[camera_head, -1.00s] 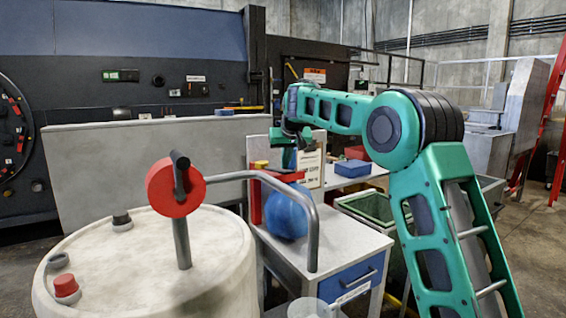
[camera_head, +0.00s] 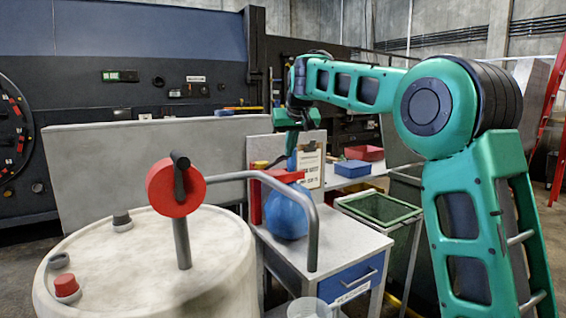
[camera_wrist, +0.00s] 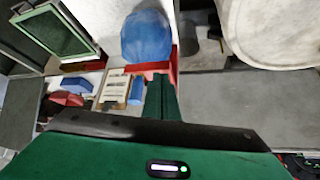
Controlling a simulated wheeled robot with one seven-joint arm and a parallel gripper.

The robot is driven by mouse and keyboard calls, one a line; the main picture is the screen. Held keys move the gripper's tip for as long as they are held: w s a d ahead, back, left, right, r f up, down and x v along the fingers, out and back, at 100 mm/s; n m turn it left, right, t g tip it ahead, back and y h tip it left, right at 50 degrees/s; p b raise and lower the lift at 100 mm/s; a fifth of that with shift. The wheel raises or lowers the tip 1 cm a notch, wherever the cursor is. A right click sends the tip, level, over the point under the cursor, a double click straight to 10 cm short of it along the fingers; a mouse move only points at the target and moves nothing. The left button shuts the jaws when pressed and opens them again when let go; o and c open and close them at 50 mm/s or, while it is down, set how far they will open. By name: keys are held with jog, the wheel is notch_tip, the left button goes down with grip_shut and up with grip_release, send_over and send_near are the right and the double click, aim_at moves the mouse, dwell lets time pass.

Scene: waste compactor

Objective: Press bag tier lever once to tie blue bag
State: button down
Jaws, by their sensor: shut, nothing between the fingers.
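The blue bag (camera_head: 286,214) is a rounded blue bundle on the workbench, and it shows in the wrist view (camera_wrist: 147,38). The red bag tier (camera_head: 272,190) stands against the bag's far side; its red body is just beyond my fingertips in the wrist view (camera_wrist: 148,67). My gripper (camera_head: 289,150) is shut and empty, pointing down above the tier. The wrist view shows its closed green fingers (camera_wrist: 160,82). I cannot tell whether they touch the lever.
A white drum (camera_head: 150,255) with a red-wheeled pump and curved spout stands left of the workbench (camera_head: 335,240). A clipboard (camera_head: 310,165) stands behind the tier. Blue (camera_head: 353,168) and red (camera_head: 364,152) bins are farther back. A green-rimmed bin (camera_head: 378,208) is to the right.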

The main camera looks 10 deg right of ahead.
jog(key=v, duration=0.4)
jog(key=shift+s+r, duration=0.25)
jog(key=shift+r, duration=0.05)
dwell(0.5)
jog(key=s+d+f+m+g, duration=0.1)
jog(key=s+d+f, duration=0.45)
jog(key=s, duration=0.35)
jog(key=s+d+f+m+g+h, duration=0.1)
jog(key=s+d+f+g, duration=0.1)
jog(key=s+d+f, duration=0.5)
jog(key=s+d+f+m+g, duration=0.15)
jog(key=s+d, duration=0.35)
jog(key=s, duration=0.5)
jog(key=s+f+g, duration=0.1)
jog(key=s+f, duration=0.4)
jog(key=s, duration=0.4)
jog(key=s+f+m+g+y, duration=0.1)
jog(key=s+f, duration=0.5)
jog(key=s, duration=0.3)
jog(key=s+f+m+g, duration=0.1)
jog(key=s+f, duration=0.4)
jog(key=s, duration=0.4)
jog(key=shift+s, duration=0.2)
jog(key=shift+d+f+m, duration=0.1)
jog(key=shift+m, duration=0.15)
